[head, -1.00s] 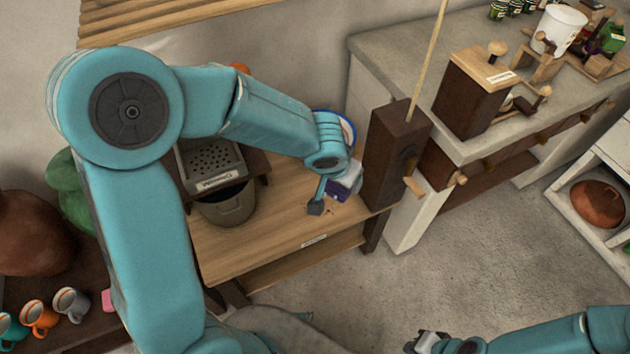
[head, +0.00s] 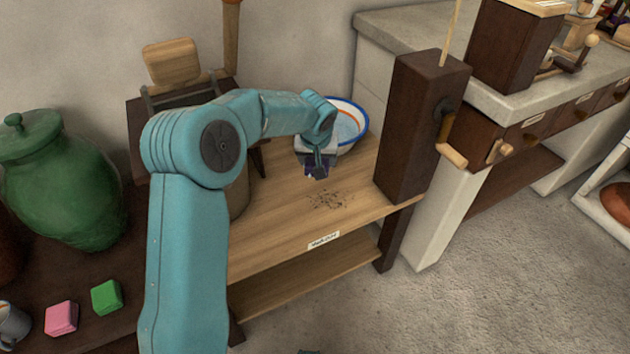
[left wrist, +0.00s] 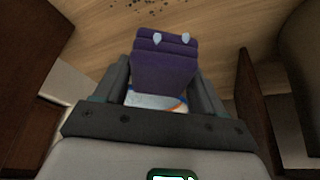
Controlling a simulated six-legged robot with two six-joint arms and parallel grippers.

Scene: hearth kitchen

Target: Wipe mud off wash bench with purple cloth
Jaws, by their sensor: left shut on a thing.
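The wooden wash bench (head: 265,240) stands against the wall, with a patch of dark mud specks (head: 328,198) on its top. The specks also show at the top edge of the left wrist view (left wrist: 155,5). My left gripper (head: 318,168) is shut on the folded purple cloth (left wrist: 165,68), just behind the mud patch. In the head view the cloth is mostly hidden by the gripper. I cannot tell whether it touches the bench.
A white basin with a blue rim (head: 352,125) stands at the bench's back. A tall dark wooden box with a crank (head: 410,135) stands at its right end. On the left, a dark table holds a green jar (head: 60,185), a pink block (head: 61,317) and a green block (head: 107,297).

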